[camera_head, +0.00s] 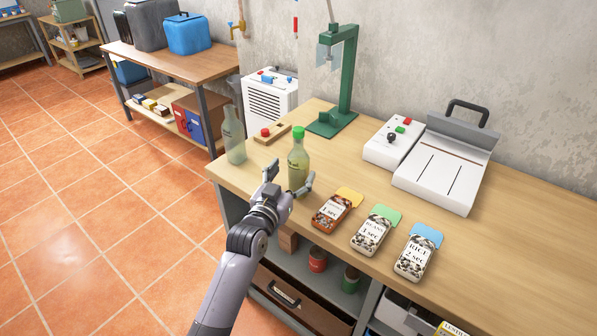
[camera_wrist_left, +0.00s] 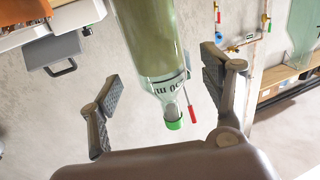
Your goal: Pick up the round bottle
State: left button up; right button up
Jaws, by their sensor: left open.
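A bottle with a green cap (camera_head: 298,155) and yellow-green contents stands upright near the bench's front-left edge. A second bottle (camera_head: 234,138), pale and clear with no cap visible, stands to its left at the bench corner. My left gripper (camera_head: 290,178) is open just in front of the capped bottle and hides part of its lower body. In the left wrist view, the capped bottle (camera_wrist_left: 152,40) appears upside down between the spread fingers (camera_wrist_left: 160,82), with clear gaps on both sides. Its label is only partly readable. My right gripper is not in view.
A green press stand (camera_head: 340,85) and a wooden block with a red button (camera_head: 271,134) are behind. A white slotted machine (camera_head: 440,170) stands at the right. The front-right bench top is clear.

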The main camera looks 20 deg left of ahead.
aim_at(294, 171)
pick_arm(q)
jog(key=w, duration=0.4)
jog(key=shift+w+d+p, duration=0.25)
jog(key=shift+w+p, duration=0.05)
jog(key=shift+w, duration=0.05)
jog(key=shift+s, duration=0.1)
jog(key=shift+c, duration=0.4)
jog(key=c, duration=1.6)
jog(key=shift+r, duration=0.1)
grip_shut()
